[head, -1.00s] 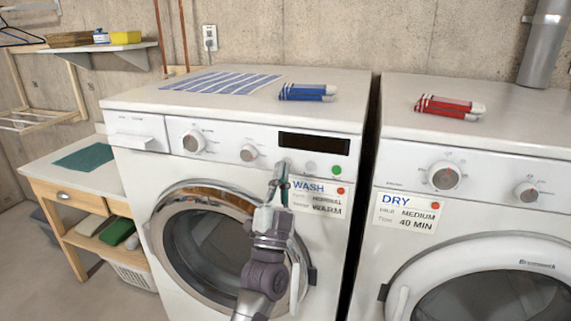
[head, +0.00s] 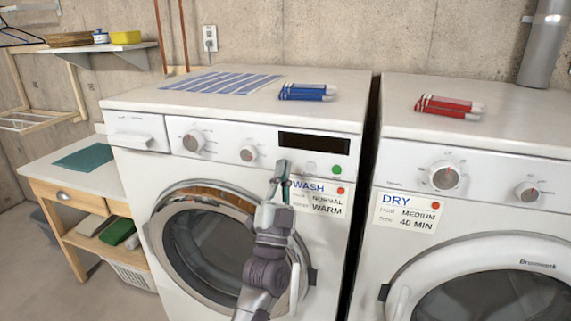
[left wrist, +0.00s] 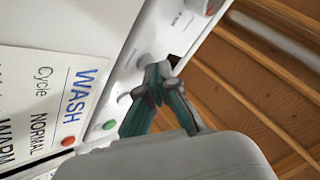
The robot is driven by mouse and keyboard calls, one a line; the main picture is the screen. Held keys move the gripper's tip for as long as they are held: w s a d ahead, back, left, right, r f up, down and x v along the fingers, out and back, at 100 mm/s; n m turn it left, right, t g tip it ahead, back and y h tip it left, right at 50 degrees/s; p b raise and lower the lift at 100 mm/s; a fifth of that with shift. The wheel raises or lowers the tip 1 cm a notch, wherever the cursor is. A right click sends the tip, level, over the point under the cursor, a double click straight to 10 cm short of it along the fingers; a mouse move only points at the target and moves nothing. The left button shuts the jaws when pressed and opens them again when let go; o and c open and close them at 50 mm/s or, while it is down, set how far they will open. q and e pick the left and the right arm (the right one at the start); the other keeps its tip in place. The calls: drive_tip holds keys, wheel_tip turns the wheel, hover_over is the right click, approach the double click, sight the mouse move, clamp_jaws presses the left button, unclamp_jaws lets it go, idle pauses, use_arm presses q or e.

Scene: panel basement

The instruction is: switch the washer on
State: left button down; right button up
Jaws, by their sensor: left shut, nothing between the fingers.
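The white washer (head: 135,200) stands left of the dryer, with a WASH label (head: 316,197) on its front. Its panel has two knobs (head: 194,141), a dark, blank display (head: 314,143), a pale button (head: 311,168) and a green button (head: 336,170). My left gripper (head: 281,165) is shut and empty in front of the panel, left of the pale button. In the left wrist view the shut fingertips (left wrist: 157,73) are near the panel, with the green button (left wrist: 109,125) to their lower left. I cannot tell whether they touch it. My right gripper is out of view.
The dryer (head: 420,270) with a DRY label (head: 406,212) stands at right. Blue-striped cloth (head: 222,82) and folded blue items (head: 306,92) lie on the washer, red ones (head: 449,106) on the dryer. A wooden side table (head: 85,170) stands at left.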

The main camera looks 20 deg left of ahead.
use_arm(q)
drive_tip(key=shift+w, duration=0.15)
idle(0.4)
drive_tip(key=shift+s+p, duration=0.3)
drive_tip(key=shift+s, duration=0.35)
drive_tip(key=s+p, duration=0.2)
drive_tip(key=s, duration=0.4)
drive_tip(key=shift+a+p, duration=0.15)
drive_tip(key=shift+p, duration=0.25)
